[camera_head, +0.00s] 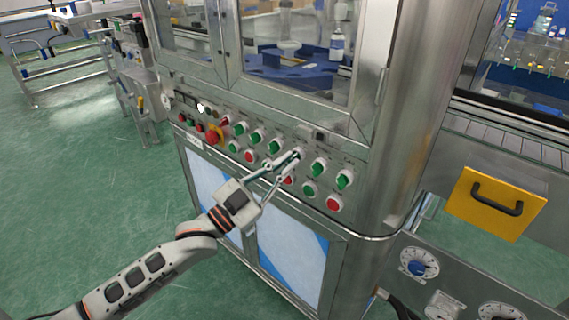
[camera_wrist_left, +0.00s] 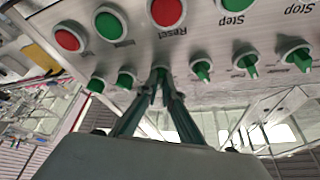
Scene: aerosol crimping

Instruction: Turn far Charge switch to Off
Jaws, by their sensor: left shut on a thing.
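A row of green rotary switches runs along the steel control panel (camera_head: 262,155) of the machine in the head view. My left gripper (camera_head: 297,154) reaches up to this row. It is shut on one green switch knob (camera_wrist_left: 161,71), with a finger on each side of it in the left wrist view. The gripped knob is mostly hidden behind the fingers in the head view. Two more green switches, one (camera_head: 318,167) and another (camera_head: 345,180), sit to its right there. The labels by the switches are too small to read as Charge or Off. My right gripper is out of view.
Red and green push buttons, including a red one (camera_head: 334,204), lie just below the switches. A red emergency stop (camera_head: 213,136) is at the panel's left. A yellow drawer front with a black handle (camera_head: 497,199) stands at the right.

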